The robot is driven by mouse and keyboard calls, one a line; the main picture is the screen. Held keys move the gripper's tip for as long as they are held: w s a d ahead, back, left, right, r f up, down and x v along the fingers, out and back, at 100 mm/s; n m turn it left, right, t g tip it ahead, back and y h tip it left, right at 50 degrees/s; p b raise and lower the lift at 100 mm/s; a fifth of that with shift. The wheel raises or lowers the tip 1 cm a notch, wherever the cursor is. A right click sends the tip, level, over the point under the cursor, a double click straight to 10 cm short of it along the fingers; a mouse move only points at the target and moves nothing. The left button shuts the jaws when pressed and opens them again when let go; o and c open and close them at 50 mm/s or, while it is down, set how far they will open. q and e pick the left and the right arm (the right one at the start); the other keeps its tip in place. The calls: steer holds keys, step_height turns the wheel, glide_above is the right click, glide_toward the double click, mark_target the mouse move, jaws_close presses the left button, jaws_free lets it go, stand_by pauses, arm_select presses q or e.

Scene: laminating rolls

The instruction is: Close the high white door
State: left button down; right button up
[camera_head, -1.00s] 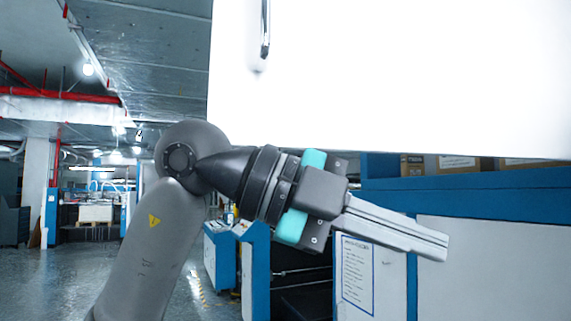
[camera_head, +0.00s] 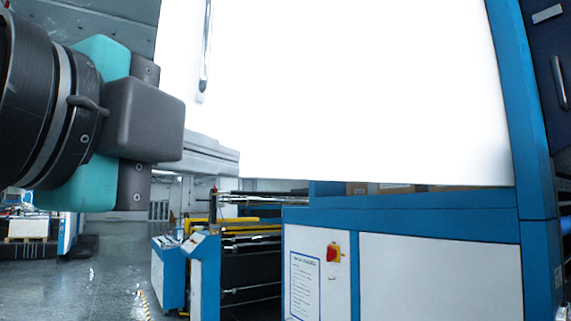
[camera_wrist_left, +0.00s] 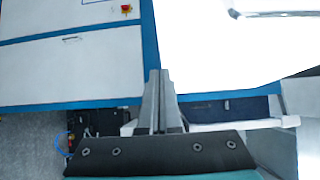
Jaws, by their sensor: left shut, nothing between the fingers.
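The high white door (camera_head: 350,90) fills the upper middle of the head view, with its metal handle (camera_head: 205,50) near its left edge. Its right edge lies beside a blue post, and its lower edge hangs in front of a shelf opening. My left gripper (camera_head: 226,162) is shut and empty. Its fingers are at the door's lower left corner, below the handle; I cannot tell whether they touch it. In the left wrist view the shut fingers (camera_wrist_left: 158,78) lie left of the door (camera_wrist_left: 220,50), and the handle (camera_wrist_left: 270,14) shows at the top right. My right gripper is out of view.
Below the door stands a blue and white cabinet (camera_head: 440,275) with a red and yellow switch (camera_head: 334,252) and a posted notice (camera_head: 304,285). Boxes (camera_head: 358,188) sit on the shelf behind the door's lower edge. Open floor (camera_head: 110,275) lies at lower left.

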mark_target(256, 176)
arm_select(q)
steer(key=w+p, duration=0.1)
steer(key=w, duration=0.2)
steer(key=w+p, duration=0.1)
steer(key=w, duration=0.1)
steer(key=w+p, duration=0.1)
steer(key=w, duration=0.2)
steer(key=shift+w+d, duration=0.3)
steer(key=shift+w, duration=0.05)
steer(key=shift+w+a, duration=0.15)
steer(key=shift+w, duration=0.3)
